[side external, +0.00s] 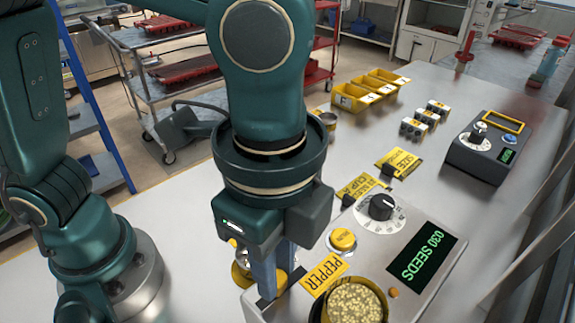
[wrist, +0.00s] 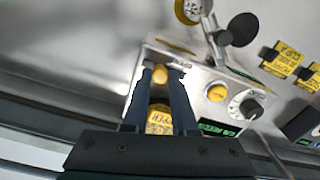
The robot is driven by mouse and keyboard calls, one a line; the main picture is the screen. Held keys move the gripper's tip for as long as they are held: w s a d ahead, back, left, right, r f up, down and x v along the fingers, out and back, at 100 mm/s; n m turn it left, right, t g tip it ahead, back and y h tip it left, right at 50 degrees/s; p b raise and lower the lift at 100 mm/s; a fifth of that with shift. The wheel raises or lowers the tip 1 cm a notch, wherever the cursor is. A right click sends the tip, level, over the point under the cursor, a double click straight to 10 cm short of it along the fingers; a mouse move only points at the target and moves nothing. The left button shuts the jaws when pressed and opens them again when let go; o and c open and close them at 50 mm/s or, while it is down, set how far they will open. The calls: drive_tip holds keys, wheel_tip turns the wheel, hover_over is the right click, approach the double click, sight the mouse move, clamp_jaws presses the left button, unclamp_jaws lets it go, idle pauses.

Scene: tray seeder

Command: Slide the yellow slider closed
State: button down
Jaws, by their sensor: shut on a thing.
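The seeder is a grey metal box (side external: 415,283) with a green "030 SEEDS" display (side external: 420,253); it also shows in the wrist view (wrist: 205,78). My gripper (side external: 273,283) points down at the box's left end. In the wrist view my gripper (wrist: 161,74) has its two fingers on either side of the yellow slider knob (wrist: 160,72) and is shut on it. In the side view the fingers hide the knob. How far the slider stands along its slot is unclear.
A yellow button (side external: 343,240), a black dial (side external: 382,206), a PEPPER label (side external: 323,278) and a bowl of seeds (side external: 354,302) sit close to my gripper. Yellow bins (side external: 357,97) and a second control box (side external: 490,150) stand farther back. Bench space lies between.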

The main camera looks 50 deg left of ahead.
drive_tip(key=shift+s, duration=0.8)
drive_tip(key=c, duration=0.7)
unclamp_jaws()
drive_tip(key=shift+w+r, duration=0.1)
drive_tip(key=shift+r, duration=0.25)
wheel_tip(320, 180, up, 4)
drive_tip(key=shift+r, duration=0.25)
